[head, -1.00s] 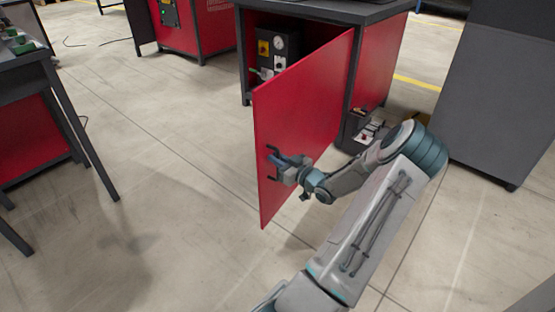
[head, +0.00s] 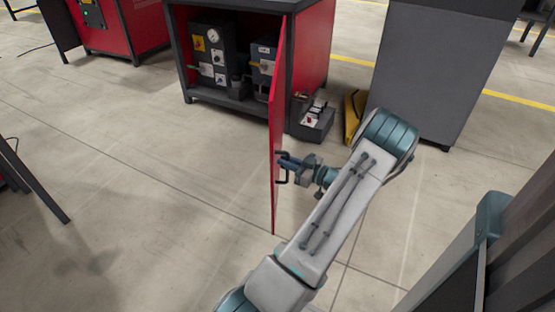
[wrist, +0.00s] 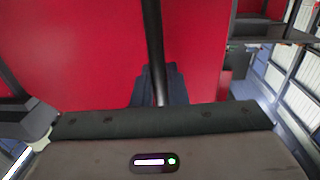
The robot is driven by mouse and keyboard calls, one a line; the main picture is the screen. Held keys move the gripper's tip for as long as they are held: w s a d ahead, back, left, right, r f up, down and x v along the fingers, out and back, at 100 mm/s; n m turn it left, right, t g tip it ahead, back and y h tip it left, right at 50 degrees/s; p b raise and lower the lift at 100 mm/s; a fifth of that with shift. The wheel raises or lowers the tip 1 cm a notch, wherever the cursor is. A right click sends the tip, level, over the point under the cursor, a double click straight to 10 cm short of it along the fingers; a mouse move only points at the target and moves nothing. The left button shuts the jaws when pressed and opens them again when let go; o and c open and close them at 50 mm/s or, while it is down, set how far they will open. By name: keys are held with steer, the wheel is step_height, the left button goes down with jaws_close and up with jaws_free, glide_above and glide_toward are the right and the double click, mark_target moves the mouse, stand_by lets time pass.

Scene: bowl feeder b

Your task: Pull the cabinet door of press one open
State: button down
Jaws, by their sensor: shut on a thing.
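The red cabinet door (head: 277,120) of the press stands swung far out, seen nearly edge-on in the head view. Its dark bar handle (head: 281,168) is on the door's near part. My gripper (head: 286,163) is shut on the handle, with the arm reaching in from the right. In the wrist view the dark handle (wrist: 154,50) runs upright before the red door panel (wrist: 80,60), between my fingers. The fingertips are partly hidden. The open cabinet (head: 235,101) shows a gauge and grey boxes inside.
A dark bin with small items (head: 311,118) stands on the floor right of the door, beside a yellow object (head: 354,115). A tall grey cabinet (head: 430,70) stands at the right. The floor left of the door is clear.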

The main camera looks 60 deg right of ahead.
steer(key=shift+w+r, duration=0.1)
steer(key=shift+w, duration=0.1)
steer(key=c, duration=1.5)
jaws_free()
steer(key=shift+s, duration=0.1)
steer(key=s+p, duration=0.3)
steer(key=s, duration=1)
steer(key=shift+s+p, duration=0.35)
steer(key=shift+s, duration=0.05)
